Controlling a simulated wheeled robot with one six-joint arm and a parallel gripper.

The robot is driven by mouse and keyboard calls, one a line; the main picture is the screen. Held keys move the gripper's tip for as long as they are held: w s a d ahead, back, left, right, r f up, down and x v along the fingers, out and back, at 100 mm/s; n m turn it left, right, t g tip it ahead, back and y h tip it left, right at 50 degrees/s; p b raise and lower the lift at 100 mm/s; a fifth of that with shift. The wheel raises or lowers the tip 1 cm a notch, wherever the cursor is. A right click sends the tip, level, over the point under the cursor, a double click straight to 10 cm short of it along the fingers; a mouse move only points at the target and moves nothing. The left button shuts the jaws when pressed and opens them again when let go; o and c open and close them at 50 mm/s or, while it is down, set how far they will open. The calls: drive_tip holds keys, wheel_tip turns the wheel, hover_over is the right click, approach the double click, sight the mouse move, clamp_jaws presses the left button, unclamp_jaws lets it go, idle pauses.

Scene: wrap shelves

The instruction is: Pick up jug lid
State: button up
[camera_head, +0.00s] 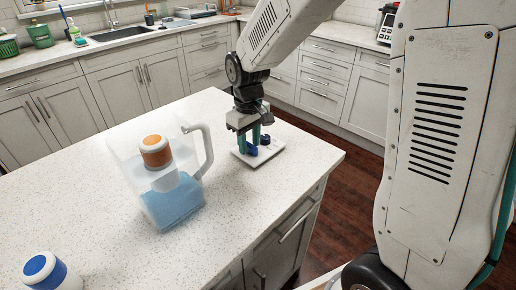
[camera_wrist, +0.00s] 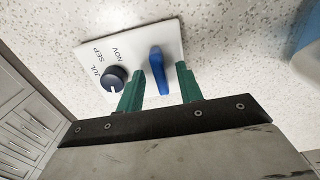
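The jug lid (camera_head: 258,160) is a white square plate lying flat on the counter near its right edge. In the wrist view the lid (camera_wrist: 137,50) carries a dark round dial (camera_wrist: 115,78), month letters and an upright blue tab (camera_wrist: 158,72). My gripper (camera_head: 255,143) is low over the lid, pointing down. In the wrist view my gripper (camera_wrist: 161,69) has its green fingers apart, one on each side of the blue tab, with gaps visible. The clear jug (camera_head: 172,208) stands to the left, holding blue liquid, its handle toward the lid.
A blue-topped white cylinder (camera_head: 42,268) stands at the front left of the counter. The speckled island counter (camera_head: 105,225) is otherwise clear. Cabinets and a sink (camera_head: 120,34) line the back.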

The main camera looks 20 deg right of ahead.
clamp_jaws()
drive_tip(key=shift+r, duration=0.1)
